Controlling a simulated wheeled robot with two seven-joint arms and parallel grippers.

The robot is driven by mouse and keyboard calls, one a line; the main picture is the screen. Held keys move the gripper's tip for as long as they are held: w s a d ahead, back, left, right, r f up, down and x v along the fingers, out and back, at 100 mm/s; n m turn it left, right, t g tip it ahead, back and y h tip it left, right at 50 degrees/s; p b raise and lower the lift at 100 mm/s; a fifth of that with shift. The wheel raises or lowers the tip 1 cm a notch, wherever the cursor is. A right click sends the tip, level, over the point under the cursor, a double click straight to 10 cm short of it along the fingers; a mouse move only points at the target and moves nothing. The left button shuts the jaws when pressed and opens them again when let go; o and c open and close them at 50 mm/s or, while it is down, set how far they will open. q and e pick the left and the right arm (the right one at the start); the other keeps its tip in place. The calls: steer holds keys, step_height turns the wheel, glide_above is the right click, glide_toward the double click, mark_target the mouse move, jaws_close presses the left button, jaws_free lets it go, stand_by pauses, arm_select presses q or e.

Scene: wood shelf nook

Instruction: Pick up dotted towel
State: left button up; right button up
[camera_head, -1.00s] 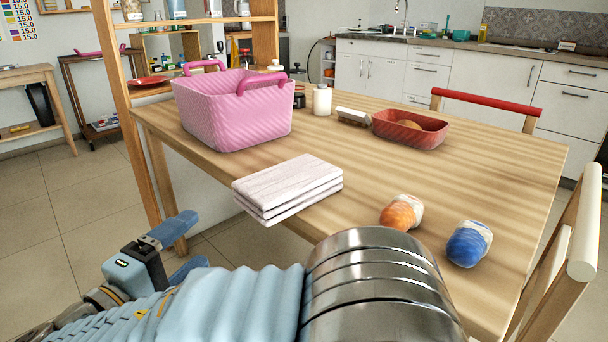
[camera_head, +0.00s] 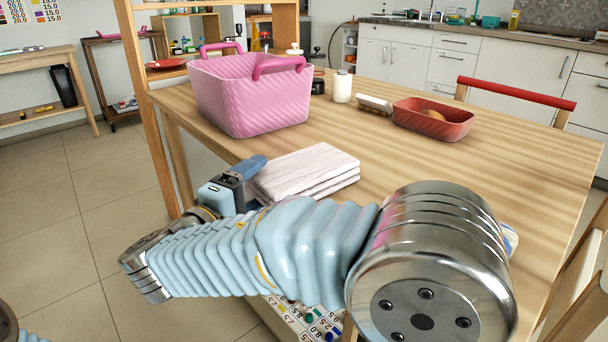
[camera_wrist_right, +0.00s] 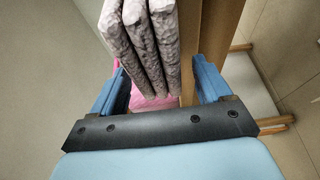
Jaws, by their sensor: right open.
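The folded towel (camera_head: 308,168) lies in a pale pinkish-white stack on the near left edge of the wooden table, and part of it overhangs the edge. Dots are not clear in the head view. In the right wrist view the towel (camera_wrist_right: 145,45) shows its several-layer folded edge, speckled grey, ahead of and between the blue fingers. My right gripper (camera_head: 246,170) is at the towel's left side, and it also shows in the wrist view (camera_wrist_right: 162,82). It is open, with nothing gripped. Its lower finger is hidden in the head view. My left gripper is out of view.
A pink basket (camera_head: 250,95) stands behind the towel. A white bottle (camera_head: 342,86) and a red tray (camera_head: 432,120) stand further back. A blue and white item (camera_head: 511,239) is mostly hidden by my right arm. The table's middle (camera_head: 420,165) is clear.

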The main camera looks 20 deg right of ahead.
steer(key=shift+x, duration=0.8)
steer(key=c, duration=1.1)
steer(key=shift+c, duration=0.2)
steer(key=shift+r, duration=0.15)
steer(key=shift+r, duration=0.35)
steer(key=r, duration=0.3)
steer(key=shift+s+a+r+p, duration=0.1)
steer(key=shift+s+a+p, duration=0.05)
steer(key=shift+s+p, duration=0.2)
steer(key=s+a+r+p, duration=0.1)
steer(key=s+a+r, duration=0.3)
steer(key=s+r, duration=0.5)
steer(key=s, duration=0.3)
steer(key=shift+s, duration=0.35)
